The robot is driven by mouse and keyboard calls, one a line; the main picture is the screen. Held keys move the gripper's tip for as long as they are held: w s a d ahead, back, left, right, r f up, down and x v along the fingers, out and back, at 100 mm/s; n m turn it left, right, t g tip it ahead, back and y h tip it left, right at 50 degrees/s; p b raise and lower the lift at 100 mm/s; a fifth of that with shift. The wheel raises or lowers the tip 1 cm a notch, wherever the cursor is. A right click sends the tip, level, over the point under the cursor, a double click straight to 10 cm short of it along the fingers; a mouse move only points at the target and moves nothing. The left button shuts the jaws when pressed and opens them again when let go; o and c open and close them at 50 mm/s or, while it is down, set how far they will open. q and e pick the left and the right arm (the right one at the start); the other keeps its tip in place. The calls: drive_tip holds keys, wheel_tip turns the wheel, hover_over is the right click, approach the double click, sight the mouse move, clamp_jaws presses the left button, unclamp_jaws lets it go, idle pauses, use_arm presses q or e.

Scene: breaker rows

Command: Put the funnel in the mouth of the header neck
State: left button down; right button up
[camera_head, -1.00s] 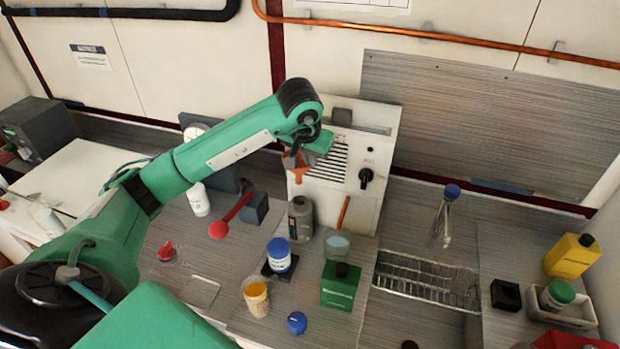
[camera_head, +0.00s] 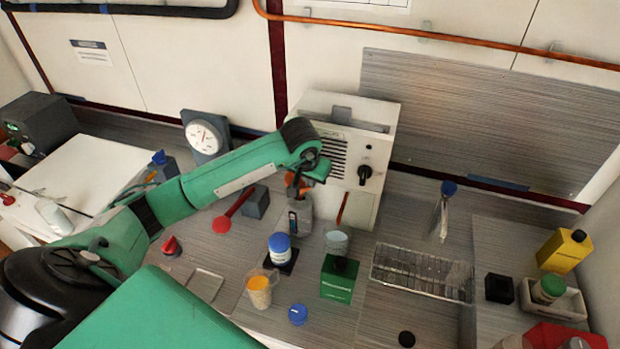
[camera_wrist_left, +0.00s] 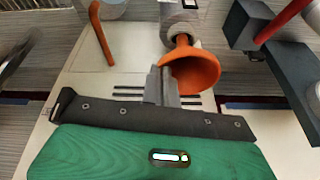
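The orange funnel (camera_head: 296,184) is in my left gripper (camera_head: 299,178), at the end of the green arm. In the left wrist view my fingers (camera_wrist_left: 163,86) are closed on the rim of the funnel (camera_wrist_left: 196,72). Its narrow spout points at the grey neck (camera_wrist_left: 180,25), which I take for the header neck; spout and neck overlap in this view. In the head view the grey vessel (camera_head: 302,210) stands right below the funnel, in front of the white panel box. The gripper and funnel hide its mouth, so I cannot tell whether the spout is inside. My right gripper is not in view.
The white box (camera_head: 366,150) with a dark knob stands close behind. A red ladle-like tool (camera_head: 222,224) and a dark block (camera_head: 256,202) lie left of the vessel. A blue-lidded jar (camera_head: 279,246), a green box (camera_head: 339,280) and a wire rack (camera_head: 420,272) stand in front and right.

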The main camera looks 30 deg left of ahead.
use_arm(q)
drive_tip(key=shift+f, duration=0.2)
drive_tip(key=c, duration=1.7)
unclamp_jaws()
drive_tip(key=shift+r, duration=0.1)
drive_tip(key=shift+b+v, duration=1.95)
drive_tip(key=shift+v, duration=4.2)
